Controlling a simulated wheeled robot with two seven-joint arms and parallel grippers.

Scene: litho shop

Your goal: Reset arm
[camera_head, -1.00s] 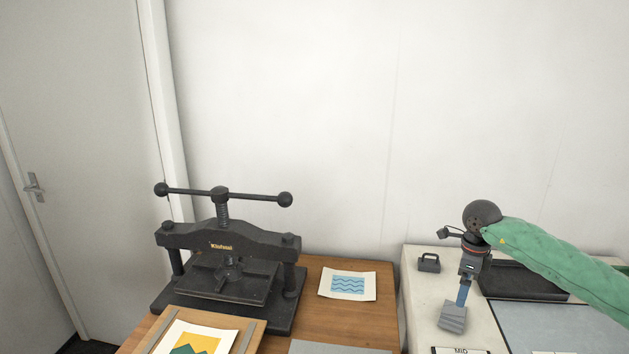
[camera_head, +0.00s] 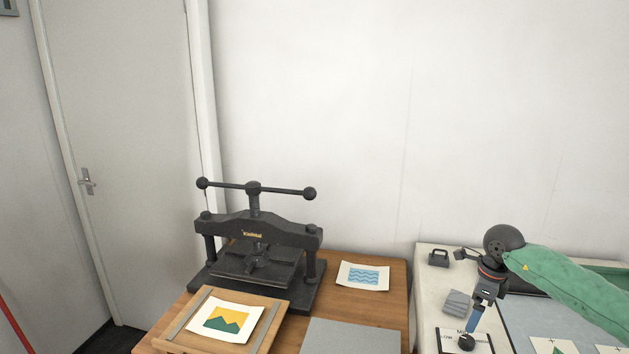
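My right arm, in a green sleeve, comes in from the right in the head view. Its dark wrist bends down to my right gripper (camera_head: 471,332), whose blue fingers point downward. The fingertips are just above or at a round black knob (camera_head: 466,342) on a white panel (camera_head: 450,338) marked LOW; I cannot tell whether they touch. The fingers overlap in this view, so their opening does not show. A grey ridged block (camera_head: 457,303) lies on the light bench beside the gripper, apart from it. My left gripper is not in view.
A black press (camera_head: 257,232) stands on the wooden table (camera_head: 384,318). A framed mountain print (camera_head: 232,320), a blue wave print (camera_head: 363,276) and a grey sheet (camera_head: 350,338) lie there. A black handled weight (camera_head: 438,257) is on the light bench (camera_head: 428,290). A door (camera_head: 128,160) is at left.

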